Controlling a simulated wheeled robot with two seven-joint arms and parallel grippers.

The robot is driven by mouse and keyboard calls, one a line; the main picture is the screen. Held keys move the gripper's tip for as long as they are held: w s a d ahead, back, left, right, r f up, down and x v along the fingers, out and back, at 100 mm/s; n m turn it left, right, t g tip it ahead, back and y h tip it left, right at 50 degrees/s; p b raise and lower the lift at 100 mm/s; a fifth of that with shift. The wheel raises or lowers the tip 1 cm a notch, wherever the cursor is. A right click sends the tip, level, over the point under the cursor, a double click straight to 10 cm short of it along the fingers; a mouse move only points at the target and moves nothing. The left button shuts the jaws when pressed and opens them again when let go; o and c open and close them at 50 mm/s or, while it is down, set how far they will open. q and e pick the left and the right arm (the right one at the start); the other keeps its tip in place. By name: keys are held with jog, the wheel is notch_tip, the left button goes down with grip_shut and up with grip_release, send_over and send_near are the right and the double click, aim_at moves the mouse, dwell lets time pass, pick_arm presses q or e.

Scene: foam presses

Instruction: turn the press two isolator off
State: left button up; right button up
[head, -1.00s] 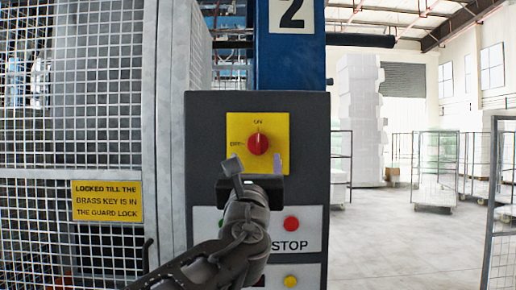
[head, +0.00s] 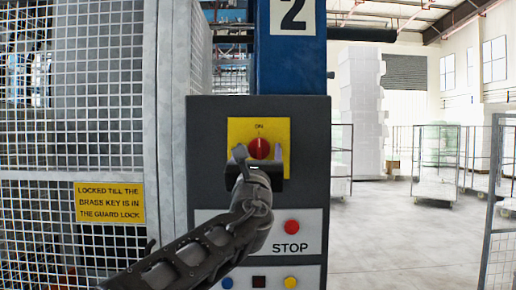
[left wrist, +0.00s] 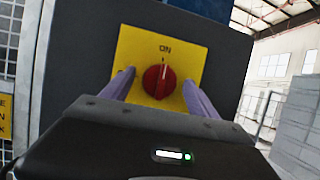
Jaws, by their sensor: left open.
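The isolator is a red rotary knob (head: 259,148) on a yellow plate (head: 236,128), on a dark grey control box below a "2" sign (head: 292,14). The knob's pointer mark points up at ON. In the left wrist view the knob (left wrist: 158,82) sits between the two purple fingers, with gaps on both sides. My left gripper (head: 259,154) is open in front of the knob and hides the plate's lower part. My right gripper is not in view.
Below are a red button (head: 291,227) marked STOP, a blue button (head: 227,282) and a yellow button (head: 290,282). A mesh guard (head: 70,120) with a yellow notice (head: 109,202) stands left. Wire cages (head: 437,165) and open floor lie right.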

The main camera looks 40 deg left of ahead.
pick_arm(q)
jog(key=shift+c, duration=0.6)
jog(key=c, duration=1.2)
jog(key=shift+c, duration=0.2)
